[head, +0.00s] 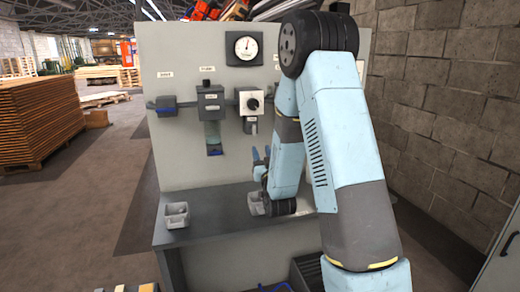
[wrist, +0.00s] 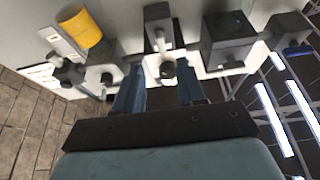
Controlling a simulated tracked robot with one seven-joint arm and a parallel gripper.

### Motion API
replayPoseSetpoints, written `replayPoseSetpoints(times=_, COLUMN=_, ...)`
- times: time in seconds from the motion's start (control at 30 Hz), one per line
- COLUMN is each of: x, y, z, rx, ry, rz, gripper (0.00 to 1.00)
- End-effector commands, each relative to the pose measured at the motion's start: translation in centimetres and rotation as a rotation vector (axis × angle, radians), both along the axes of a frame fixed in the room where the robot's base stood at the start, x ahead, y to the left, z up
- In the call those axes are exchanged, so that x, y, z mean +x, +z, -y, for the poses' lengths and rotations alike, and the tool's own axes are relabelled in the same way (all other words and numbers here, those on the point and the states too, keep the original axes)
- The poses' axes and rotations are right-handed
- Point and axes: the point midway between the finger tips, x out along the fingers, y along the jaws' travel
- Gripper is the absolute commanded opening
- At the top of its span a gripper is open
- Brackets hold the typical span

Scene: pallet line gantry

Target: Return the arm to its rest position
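My light blue and grey arm (head: 345,150) rises on the right of the head view and bends down toward the bench. My gripper (head: 261,160) is in front of the panel, above the bench, with its blue fingers pointing up and toward the panel. In the wrist view the two blue fingers of my gripper (wrist: 159,88) stand apart with nothing held between them. A dark round fitting shows beyond the gap. The arm hides part of the panel and the right side of the bench.
A grey panel (head: 180,60) carries a gauge (head: 246,47), a rotary switch (head: 251,102) and a sight-glass unit (head: 212,130). A block wall (head: 455,100) is at right.

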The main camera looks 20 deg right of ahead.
Motion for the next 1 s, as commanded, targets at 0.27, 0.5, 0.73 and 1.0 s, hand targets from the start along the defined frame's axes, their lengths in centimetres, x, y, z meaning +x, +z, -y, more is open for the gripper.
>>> replayPoseSetpoints(times=0.27, x=-0.1, y=-0.1, z=0.0, rx=0.000, ry=0.000, rz=-0.001, gripper=0.40)
replayPoseSetpoints(times=0.5, x=0.1, y=1.0, z=0.0, rx=-0.001, ry=0.001, rz=-0.049, gripper=0.40)
replayPoseSetpoints(times=0.73, x=-0.1, y=3.7, z=-0.1, rx=-0.005, ry=0.003, rz=-0.229, gripper=0.40)
replayPoseSetpoints(times=1.0, x=-2.6, y=6.3, z=-0.2, rx=-0.009, ry=0.005, rz=-0.459, gripper=0.40)
